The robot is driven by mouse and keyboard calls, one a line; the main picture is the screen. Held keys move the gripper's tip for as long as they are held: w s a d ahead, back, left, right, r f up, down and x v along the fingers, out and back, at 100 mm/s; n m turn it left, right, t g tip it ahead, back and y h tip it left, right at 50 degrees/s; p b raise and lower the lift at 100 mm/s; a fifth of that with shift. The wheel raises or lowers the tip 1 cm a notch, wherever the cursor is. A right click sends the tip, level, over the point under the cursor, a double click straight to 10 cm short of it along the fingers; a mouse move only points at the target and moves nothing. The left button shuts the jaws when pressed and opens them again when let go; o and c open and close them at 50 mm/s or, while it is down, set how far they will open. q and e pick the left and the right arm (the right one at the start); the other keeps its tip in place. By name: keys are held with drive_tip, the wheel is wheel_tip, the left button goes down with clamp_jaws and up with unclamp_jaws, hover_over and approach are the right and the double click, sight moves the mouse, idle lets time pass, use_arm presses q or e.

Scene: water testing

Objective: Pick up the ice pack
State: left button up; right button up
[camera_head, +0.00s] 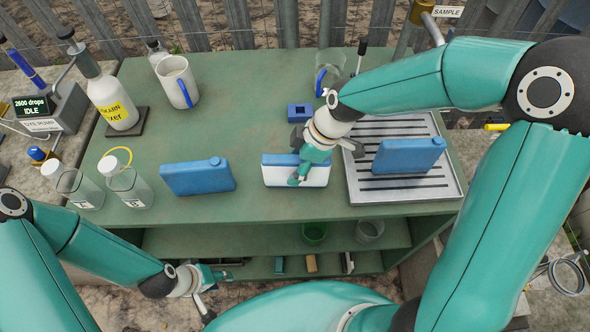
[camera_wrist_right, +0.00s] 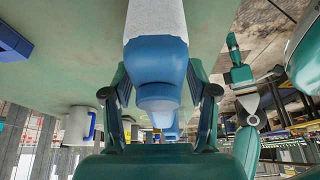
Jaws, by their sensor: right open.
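A flat pack with a white face and blue edges (camera_head: 276,173) stands at the middle front of the green table. Two similar all-blue packs stand to its left (camera_head: 197,177) and on the slotted metal tray to its right (camera_head: 408,156); I cannot tell which is the ice pack. My right gripper (camera_head: 303,160) is open at the white-faced pack and partly covers it. In the right wrist view, the fingers (camera_wrist_right: 160,80) lie either side of a blue top and cap (camera_wrist_right: 157,60); contact is unclear. My left gripper (camera_head: 208,279) is low at the left, away from the packs.
The metal tray (camera_head: 452,188) fills the table's right front. A white mug (camera_head: 176,82), a small blue block (camera_head: 299,112) and a glass with a blue handle (camera_head: 327,75) stand behind. Bottles (camera_head: 124,182) stand at the left. The table's middle left is clear.

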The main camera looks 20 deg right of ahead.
drive_tip(key=shift+f+b, duration=0.2)
drive_tip(key=shift+b, duration=0.15)
idle(0.4)
clamp_jaws()
